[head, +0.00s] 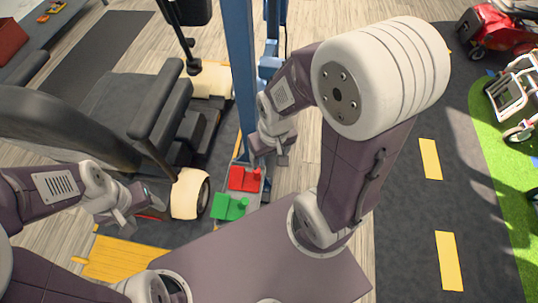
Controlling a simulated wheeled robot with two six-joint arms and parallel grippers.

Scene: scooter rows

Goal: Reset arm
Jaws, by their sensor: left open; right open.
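My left gripper (140,207) is open at the left, low beside the cream wheel of a dark vehicle. Nothing shows between its fingers. My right gripper (268,157) is open and points down near the blue post, just above and behind a red block-like piece (243,179). It looks empty. My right arm is folded up high, with its elbow large in the upper middle of the view. My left arm reaches in low from the left edge.
A green piece (229,208) sits in front of the red one on a grey platform by the blue post (241,70). The dark seated vehicle (160,115) stands close to my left arm. A red vehicle (496,30) and a white-framed one (515,95) stand far right. The road between is clear.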

